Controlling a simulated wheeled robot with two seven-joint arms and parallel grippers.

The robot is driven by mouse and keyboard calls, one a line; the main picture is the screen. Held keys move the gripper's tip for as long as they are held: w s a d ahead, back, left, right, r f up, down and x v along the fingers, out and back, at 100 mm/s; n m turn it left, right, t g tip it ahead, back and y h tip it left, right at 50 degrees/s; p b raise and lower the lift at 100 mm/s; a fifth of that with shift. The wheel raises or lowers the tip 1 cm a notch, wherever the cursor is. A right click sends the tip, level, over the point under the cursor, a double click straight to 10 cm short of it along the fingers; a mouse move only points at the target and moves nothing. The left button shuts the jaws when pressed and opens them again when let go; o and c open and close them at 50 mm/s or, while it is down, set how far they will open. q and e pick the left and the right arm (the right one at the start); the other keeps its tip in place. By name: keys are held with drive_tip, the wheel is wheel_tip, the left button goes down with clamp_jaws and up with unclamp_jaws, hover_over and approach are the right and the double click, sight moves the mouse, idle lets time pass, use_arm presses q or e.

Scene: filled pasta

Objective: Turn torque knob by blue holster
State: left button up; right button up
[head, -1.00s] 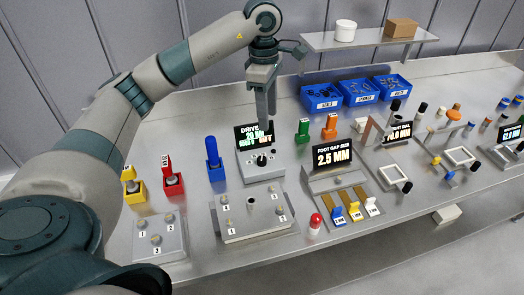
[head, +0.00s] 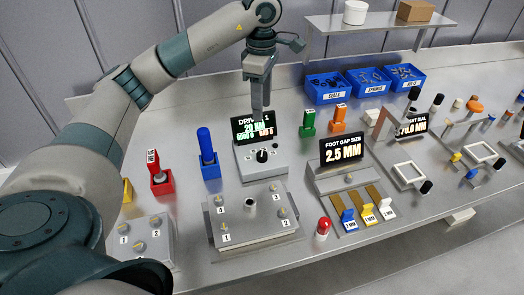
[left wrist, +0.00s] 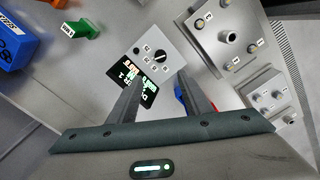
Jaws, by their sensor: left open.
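The torque knob (head: 262,155) is a black dial on the grey drive box (head: 245,165), under a black display reading 20 NM. It also shows in the left wrist view (left wrist: 161,57), with small labels beside it. The blue holster (head: 210,170) stands left of the box with an upright blue handle in it. In the left wrist view it is mostly hidden behind a finger. My right gripper is not in view.
A red holster (head: 162,183) stands left of the blue one. Green (head: 307,125) and orange (head: 338,122) blocks stand right of the display. A grey plate with posts (head: 250,230) lies in front. Blue bins (head: 326,90) are behind. A foot gap display (head: 342,150) is at right.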

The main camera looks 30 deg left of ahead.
use_arm(q)
drive_tip(key=shift+s+r, duration=0.1)
drive_tip(key=shift+s, duration=0.05)
drive_tip(key=p, duration=0.7)
approach(262, 153)
wheel_tip(262, 153, down, 8)
drive_tip(key=shift+s+r, duration=0.1)
drive_tip(key=shift+f, duration=0.45)
drive_tip(key=c, duration=1.1)
